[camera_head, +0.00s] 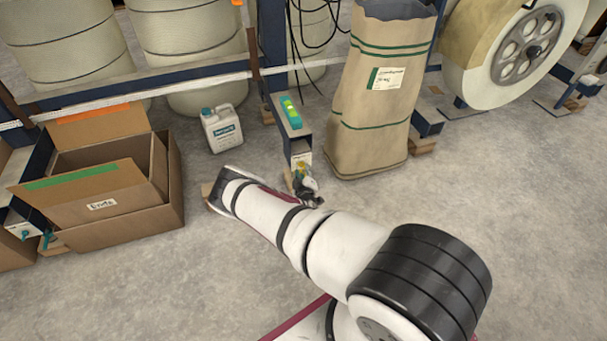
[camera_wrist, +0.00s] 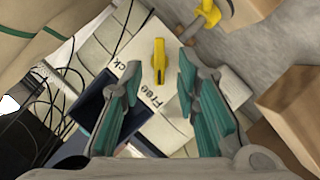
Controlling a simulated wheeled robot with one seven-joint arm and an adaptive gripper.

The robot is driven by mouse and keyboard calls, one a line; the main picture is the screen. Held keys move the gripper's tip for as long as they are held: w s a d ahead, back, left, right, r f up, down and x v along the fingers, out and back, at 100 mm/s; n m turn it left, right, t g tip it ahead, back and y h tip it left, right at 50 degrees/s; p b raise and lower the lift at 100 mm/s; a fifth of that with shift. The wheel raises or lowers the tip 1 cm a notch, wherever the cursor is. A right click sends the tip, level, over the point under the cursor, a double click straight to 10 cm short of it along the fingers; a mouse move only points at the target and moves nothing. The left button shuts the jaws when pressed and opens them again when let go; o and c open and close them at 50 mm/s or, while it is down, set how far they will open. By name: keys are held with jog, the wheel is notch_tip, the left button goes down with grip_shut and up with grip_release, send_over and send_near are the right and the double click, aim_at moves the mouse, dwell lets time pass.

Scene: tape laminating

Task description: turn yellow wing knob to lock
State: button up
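The yellow wing knob (camera_wrist: 159,60) is on a pale plate (camera_wrist: 168,124) in the wrist view. Its wing points roughly up and down the picture. The plate reads "Free", and another word ending in "ck" is partly cut off by the turn of the plate. My gripper (camera_wrist: 161,66) is open, with teal-padded fingers on either side of the knob and gaps visible between them and it. I cannot tell how deep the knob sits between them. In the head view, my gripper (camera_head: 308,191) is at the front end of a dark blue beam, beside a small yellow spot (camera_head: 300,169).
A second yellow part (camera_wrist: 208,12) on a metal rod is near the wrist view's top. In the head view, a tall paper sack (camera_head: 372,125) stands right of the beam (camera_head: 298,143). A white jug (camera_head: 222,129) and cardboard box (camera_head: 100,205) are left.

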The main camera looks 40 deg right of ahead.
jog(key=shift+b+x, duration=0.35)
jog(key=shift+x, duration=0.8)
grip_shut()
jog(key=shift+s+m+p, duration=0.1)
jog(key=shift+m+p, duration=0.2)
jog(key=shift+s+d+f+m+t+y, duration=0.1)
jog(key=shift+d+m+t+y, duration=0.2)
jog(key=shift+m+y, duration=1.35)
jog(key=shift+d+r+m+t+y, duration=0.1)
jog(key=shift+m+t+y, duration=0.6)
jog(key=shift+m, duration=1.6)
jog(key=shift+s+d+f+m+t+y, duration=0.1)
jog(key=shift+d+m+y, duration=0.05)
jog(key=shift+m+y, duration=1.6)
jog(key=shift+m+b, duration=0.3)
